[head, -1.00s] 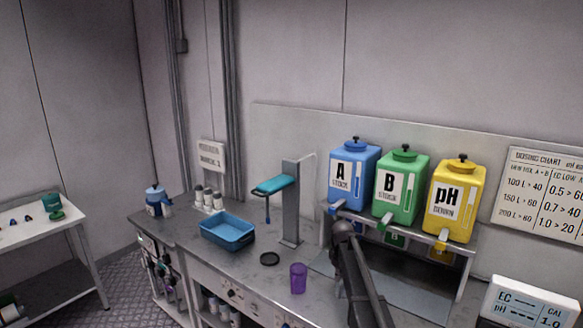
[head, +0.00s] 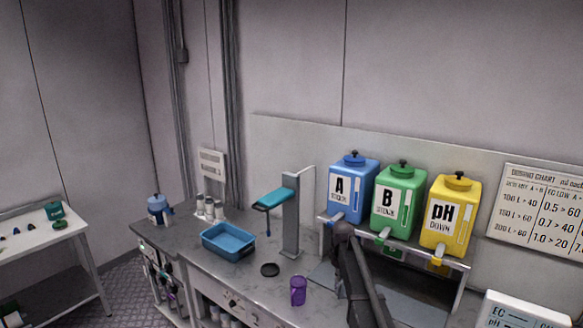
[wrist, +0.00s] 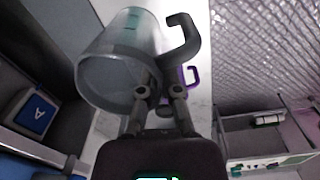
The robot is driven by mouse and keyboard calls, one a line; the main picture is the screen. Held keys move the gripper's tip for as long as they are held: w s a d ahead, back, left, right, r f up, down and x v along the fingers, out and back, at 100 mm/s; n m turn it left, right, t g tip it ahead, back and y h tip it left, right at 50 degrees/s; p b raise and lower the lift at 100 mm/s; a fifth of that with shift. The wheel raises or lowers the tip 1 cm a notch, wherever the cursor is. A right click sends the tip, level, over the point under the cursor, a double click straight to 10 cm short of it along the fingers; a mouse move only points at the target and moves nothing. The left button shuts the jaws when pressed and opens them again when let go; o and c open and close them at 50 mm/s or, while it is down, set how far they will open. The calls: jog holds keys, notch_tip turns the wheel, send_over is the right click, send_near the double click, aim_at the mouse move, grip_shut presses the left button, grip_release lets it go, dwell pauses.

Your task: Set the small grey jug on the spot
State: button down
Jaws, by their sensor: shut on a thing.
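The small grey jug (wrist: 122,62) fills the upper left of the wrist view. It is see-through, with a dark handle (wrist: 185,42) on its right side, and looks tilted. My gripper (wrist: 160,92) is shut on it near the handle side; the exact contact is hard to see. In the head view the jug and gripper are hidden; only my dark arm shows, in front of the dosing stand. A round black spot (head: 269,270) lies on the grey bench, between the blue tray and the purple jug.
The purple jug (head: 298,291) stands close to the spot. Behind are a blue tray (head: 240,254) and a grey post (head: 291,215) with a teal arm. Blue (head: 352,187), green (head: 397,197) and yellow (head: 450,214) tanks stand on a rack at right.

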jog(key=shift+f+b, duration=3.25)
jog(key=shift+f, duration=0.3)
jog(key=shift+r, duration=0.2)
notch_tip(320, 180, up, 7)
jog(key=p, duration=0.7)
notch_tip(320, 180, down, 7)
jog(key=b, duration=0.7)
jog(key=shift+f, duration=0.2)
jog(key=shift+r, duration=0.15)
notch_tip(320, 180, up, 7)
jog(key=p, duration=0.7)
notch_tip(320, 180, down, 7)
jog(key=b, duration=0.7)
